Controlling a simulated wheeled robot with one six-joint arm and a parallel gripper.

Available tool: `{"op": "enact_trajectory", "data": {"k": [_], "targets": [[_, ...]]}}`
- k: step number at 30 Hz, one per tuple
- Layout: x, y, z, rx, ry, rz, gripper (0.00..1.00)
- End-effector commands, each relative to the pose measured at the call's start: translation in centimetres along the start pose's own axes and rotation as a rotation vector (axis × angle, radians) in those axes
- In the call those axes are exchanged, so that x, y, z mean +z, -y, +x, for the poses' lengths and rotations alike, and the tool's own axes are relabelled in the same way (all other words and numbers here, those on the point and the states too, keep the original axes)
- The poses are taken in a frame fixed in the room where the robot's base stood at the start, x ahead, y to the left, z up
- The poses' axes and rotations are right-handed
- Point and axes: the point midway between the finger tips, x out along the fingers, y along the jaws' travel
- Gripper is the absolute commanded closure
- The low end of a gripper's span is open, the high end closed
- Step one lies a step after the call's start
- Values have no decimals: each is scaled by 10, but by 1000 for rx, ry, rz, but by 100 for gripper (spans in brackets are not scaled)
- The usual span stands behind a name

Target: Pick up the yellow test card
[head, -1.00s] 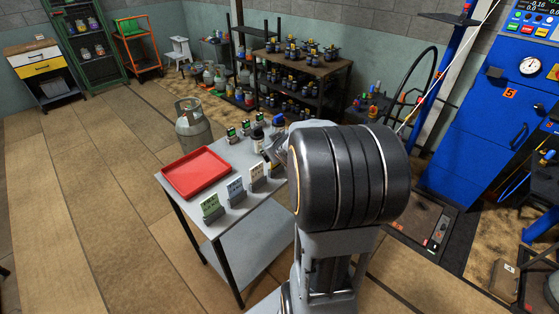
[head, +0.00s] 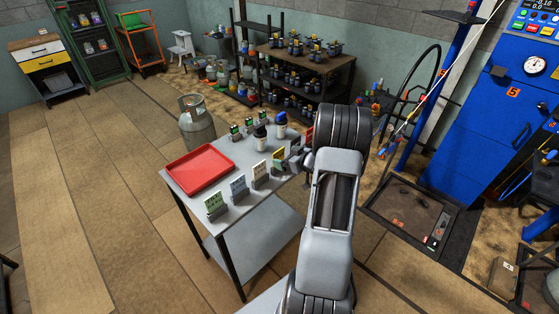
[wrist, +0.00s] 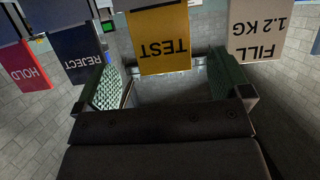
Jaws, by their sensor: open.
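The yellow test card (head: 279,158) stands upright in a row of cards along the front edge of the grey table. In the wrist view the yellow card (wrist: 160,42) appears upside down, with "TEST" readable. My gripper (wrist: 168,88) is open, its two green-padded fingers apart on either side of the card's span, with nothing held. The card is not gripped. In the head view my gripper is mostly hidden by my arm beside the row's right part.
A cream "FILL 1.2 KG" card (wrist: 257,28) and a dark blue "REJECT" card (wrist: 77,52) flank the yellow one. A red "HOLD" card (wrist: 24,68) is farther left. A red tray (head: 200,167) and bottles share the table (head: 232,217).

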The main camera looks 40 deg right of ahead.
Motion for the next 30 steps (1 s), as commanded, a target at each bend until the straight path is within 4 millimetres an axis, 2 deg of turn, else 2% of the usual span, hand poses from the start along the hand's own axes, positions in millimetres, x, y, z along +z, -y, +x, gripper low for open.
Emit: {"op": "enact_trajectory", "data": {"k": [8, 18, 28, 30], "targets": [[0, 1, 17, -1, 1, 0, 4], [-1, 2, 58, -1, 2, 0, 4], [-1, 2, 65, 1, 1, 0, 4], [-1, 2, 65, 1, 1, 0, 9]]}}
